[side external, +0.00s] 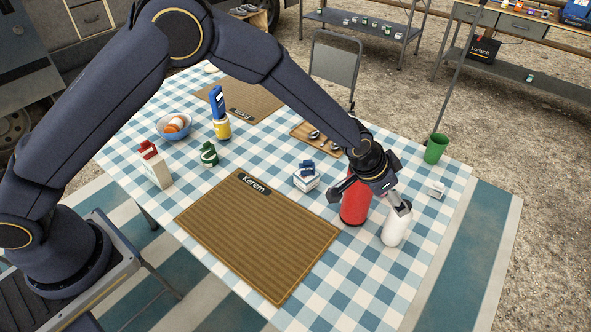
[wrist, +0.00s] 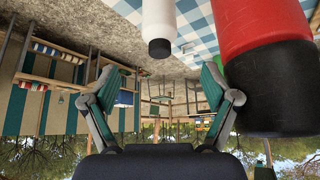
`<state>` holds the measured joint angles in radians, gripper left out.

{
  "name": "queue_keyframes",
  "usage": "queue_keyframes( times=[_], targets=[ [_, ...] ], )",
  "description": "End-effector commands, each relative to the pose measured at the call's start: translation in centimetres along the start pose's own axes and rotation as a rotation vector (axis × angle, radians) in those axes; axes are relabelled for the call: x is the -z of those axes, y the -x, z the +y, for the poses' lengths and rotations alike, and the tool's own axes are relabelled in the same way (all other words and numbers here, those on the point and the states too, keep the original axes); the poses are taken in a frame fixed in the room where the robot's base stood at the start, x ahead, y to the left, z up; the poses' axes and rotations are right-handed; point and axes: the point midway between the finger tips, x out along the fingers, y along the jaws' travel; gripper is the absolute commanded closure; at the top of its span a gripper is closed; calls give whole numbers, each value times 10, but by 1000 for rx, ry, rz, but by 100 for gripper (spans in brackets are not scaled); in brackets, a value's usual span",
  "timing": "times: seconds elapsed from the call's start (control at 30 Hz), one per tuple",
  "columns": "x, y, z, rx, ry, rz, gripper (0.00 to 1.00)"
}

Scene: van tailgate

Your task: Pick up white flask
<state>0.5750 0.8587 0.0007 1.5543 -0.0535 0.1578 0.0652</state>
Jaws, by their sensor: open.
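The white flask (side external: 393,230) stands at the near right edge of the checked table, its top partly hidden by a finger of my gripper. In the wrist view the white flask (wrist: 158,18) is upside down at the top, with a dark cap, beyond my fingertips and not between them. My gripper (side external: 371,199) is open and empty, close over the flasks; its spread fingers also show in the wrist view (wrist: 160,92). A red flask (side external: 354,209) stands just left of the white one, partly behind my gripper; its black end fills the right of the wrist view.
A green cup (side external: 436,148) and a small white box (side external: 437,190) stand to the right. A blue-and-white container (side external: 306,177) and a wooden tray (side external: 316,139) lie left of my gripper. A brown placemat (side external: 257,236) covers the near middle. The table edge is close to the white flask.

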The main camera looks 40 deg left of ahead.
Motion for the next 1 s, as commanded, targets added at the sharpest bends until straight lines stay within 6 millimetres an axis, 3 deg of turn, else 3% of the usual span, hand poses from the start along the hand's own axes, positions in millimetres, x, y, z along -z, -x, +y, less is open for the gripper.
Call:
queue_keyframes(
  times=[0.2, 0.47, 0.7, 1.0],
  targets=[
    [-1, -48, 0, 0, 0, -1, 14],
    [-2, -70, 0, 0, 0, -2, 14],
    [-5, -106, 1, 0, 0, 0, 14],
    [-4, -116, 1, 0, 0, 0, 14]
  ],
)
